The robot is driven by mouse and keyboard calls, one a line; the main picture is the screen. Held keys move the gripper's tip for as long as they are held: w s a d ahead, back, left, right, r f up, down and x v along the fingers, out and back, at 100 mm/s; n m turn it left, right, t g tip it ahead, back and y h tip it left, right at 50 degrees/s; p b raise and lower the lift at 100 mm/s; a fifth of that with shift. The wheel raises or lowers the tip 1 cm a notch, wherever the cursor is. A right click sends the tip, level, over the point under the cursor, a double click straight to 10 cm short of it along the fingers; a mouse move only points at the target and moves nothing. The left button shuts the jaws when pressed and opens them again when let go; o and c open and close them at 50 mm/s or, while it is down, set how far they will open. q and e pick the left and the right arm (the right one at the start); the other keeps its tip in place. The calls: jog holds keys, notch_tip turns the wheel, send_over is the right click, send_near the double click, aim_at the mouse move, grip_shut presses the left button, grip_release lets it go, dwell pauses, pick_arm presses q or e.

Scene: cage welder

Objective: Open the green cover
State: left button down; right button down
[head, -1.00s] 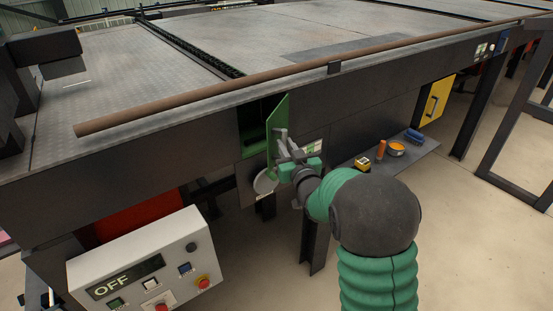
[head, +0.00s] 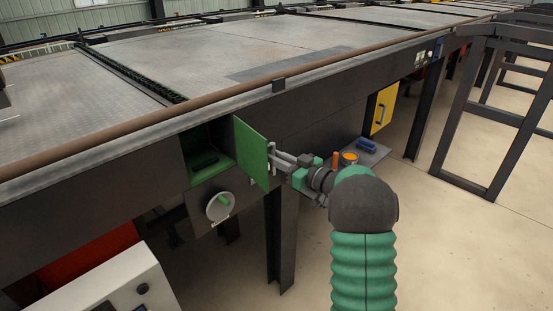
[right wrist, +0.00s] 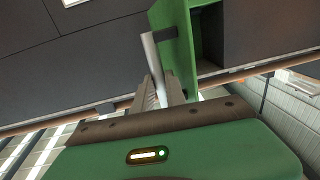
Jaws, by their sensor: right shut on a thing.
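The green cover (head: 251,153) stands swung out from the dark side panel of the machine, hinged away from a green-lined opening (head: 207,153) to its left. My right gripper (head: 278,158) is at the outer face of the cover, shut on its handle. In the right wrist view, the green cover (right wrist: 178,45) rises at top centre, with the pale bar of its handle (right wrist: 152,58) between the fingers of my right gripper (right wrist: 163,90). The dark opening shows beside the cover there. My left gripper is not in view.
A round grey-white knob (head: 219,206) sits below the opening. A small shelf (head: 372,153) with an orange roll and blue item is behind my right arm. A yellow door (head: 384,108) is farther right. A control box (head: 105,285) stands at lower left.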

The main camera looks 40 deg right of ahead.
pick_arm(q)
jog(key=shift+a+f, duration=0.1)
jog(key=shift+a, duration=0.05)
pick_arm(e)
jog(key=shift+w+a+r, duration=0.1)
jog(key=shift+r, duration=0.1)
jog(key=shift+d, duration=0.2)
